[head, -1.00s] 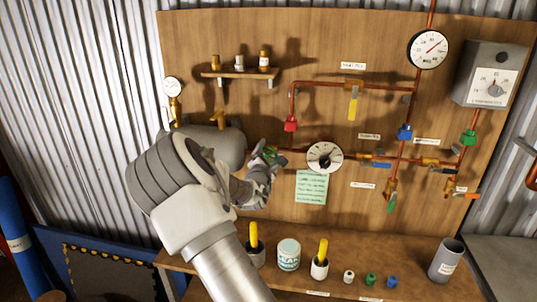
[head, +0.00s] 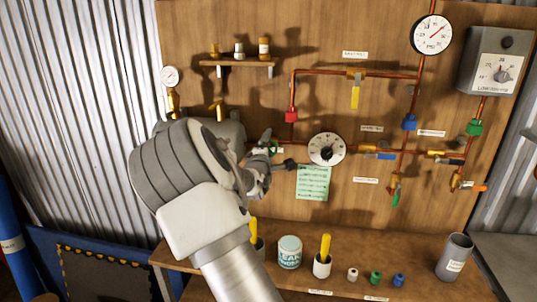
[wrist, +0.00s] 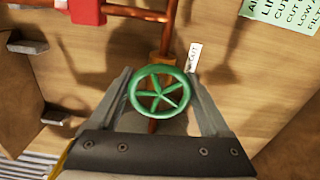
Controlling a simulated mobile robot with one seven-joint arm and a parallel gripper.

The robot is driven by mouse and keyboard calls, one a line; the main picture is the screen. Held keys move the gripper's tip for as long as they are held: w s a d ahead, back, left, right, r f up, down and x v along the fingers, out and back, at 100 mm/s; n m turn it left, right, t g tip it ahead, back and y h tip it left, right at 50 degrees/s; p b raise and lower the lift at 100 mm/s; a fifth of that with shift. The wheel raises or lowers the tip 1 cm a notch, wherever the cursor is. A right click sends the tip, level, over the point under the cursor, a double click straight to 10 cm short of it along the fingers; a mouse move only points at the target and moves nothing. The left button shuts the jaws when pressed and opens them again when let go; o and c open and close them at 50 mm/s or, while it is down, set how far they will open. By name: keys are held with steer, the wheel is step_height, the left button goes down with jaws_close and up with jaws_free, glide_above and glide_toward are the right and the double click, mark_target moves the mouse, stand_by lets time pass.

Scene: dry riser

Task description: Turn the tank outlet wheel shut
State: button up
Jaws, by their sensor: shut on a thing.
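The tank outlet wheel (wrist: 158,91) is a green, spoked handwheel on a copper pipe, seen face-on in the wrist view. My gripper (wrist: 157,80) is shut on it, with one finger on each side of the rim. In the head view my gripper (head: 272,153) is at the wheel, at the right end of the grey tank (head: 228,131). My arm and fingers hide most of the wheel and tank there. I cannot tell from the wheel how far it is turned.
A round white dial (head: 326,149) and a green note (head: 313,183) are close to the right of my gripper. A red fitting (head: 291,115) is on the pipe above. A shelf (head: 237,63) is higher up. The bench (head: 210,262) below holds cups and a tub (head: 289,252).

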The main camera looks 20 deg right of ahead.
steer(key=m+b, duration=0.1)
steer(key=m, duration=0.1)
steer(key=m+b, duration=0.1)
steer(key=shift+f+m+b, duration=0.2)
steer(key=shift+m+b, duration=0.2)
steer(key=shift+r+m+b, duration=0.15)
steer(key=shift+m+b, duration=1.1)
steer(key=shift+m, duration=0.65)
steer(key=o, duration=1.2)
steer(key=shift+s+a, duration=0.1)
steer(key=p+v, duration=0.1)
steer(key=v, duration=1.6)
steer(key=shift+s+a, duration=0.1)
